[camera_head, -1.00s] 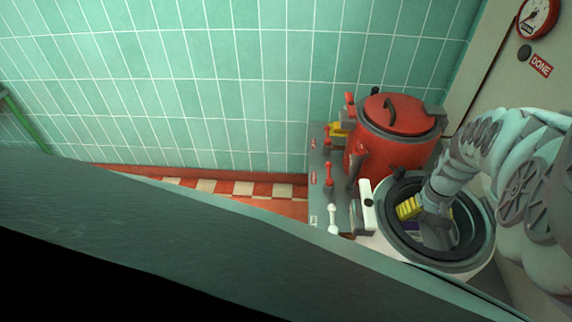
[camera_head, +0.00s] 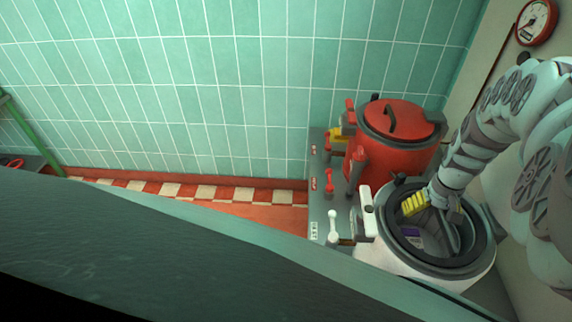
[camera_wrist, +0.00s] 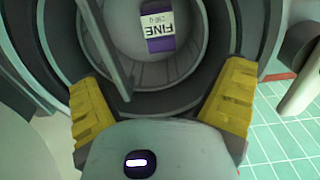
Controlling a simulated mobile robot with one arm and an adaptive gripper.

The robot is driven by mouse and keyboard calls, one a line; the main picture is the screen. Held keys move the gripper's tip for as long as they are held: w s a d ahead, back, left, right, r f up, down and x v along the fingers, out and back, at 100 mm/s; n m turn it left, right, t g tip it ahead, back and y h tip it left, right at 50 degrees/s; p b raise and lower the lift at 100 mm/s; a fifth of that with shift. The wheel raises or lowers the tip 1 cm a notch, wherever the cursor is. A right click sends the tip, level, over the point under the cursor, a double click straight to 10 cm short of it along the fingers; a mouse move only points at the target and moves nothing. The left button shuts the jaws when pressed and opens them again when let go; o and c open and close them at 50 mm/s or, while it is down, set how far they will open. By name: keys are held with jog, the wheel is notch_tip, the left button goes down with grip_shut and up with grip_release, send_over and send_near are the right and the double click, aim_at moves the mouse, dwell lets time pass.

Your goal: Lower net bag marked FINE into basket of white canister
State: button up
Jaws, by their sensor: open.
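The white canister (camera_head: 400,262) stands open at the lower right of the head view, with a dark rim and a grey inside. The net bag marked FINE, with its purple and white label (camera_wrist: 158,25), lies down inside the canister in the wrist view. Its purple part also shows in the head view (camera_head: 411,232). A basket wall with bars (camera_wrist: 165,75) shows around the label. My gripper (camera_wrist: 165,100) is open, with yellow finger pads spread apart at the canister's mouth, above the bag and apart from it.
A red canister (camera_head: 395,155) with a closed lid stands just behind the white one. A grey panel with red and white levers (camera_head: 330,190) is to the left. A gauge (camera_head: 537,20) is on the right wall. A dark teal surface fills the foreground.

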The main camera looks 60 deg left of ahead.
notch_tip(320, 180, up, 8)
jog(key=shift+f, duration=0.25)
dwell(0.5)
dwell(0.7)
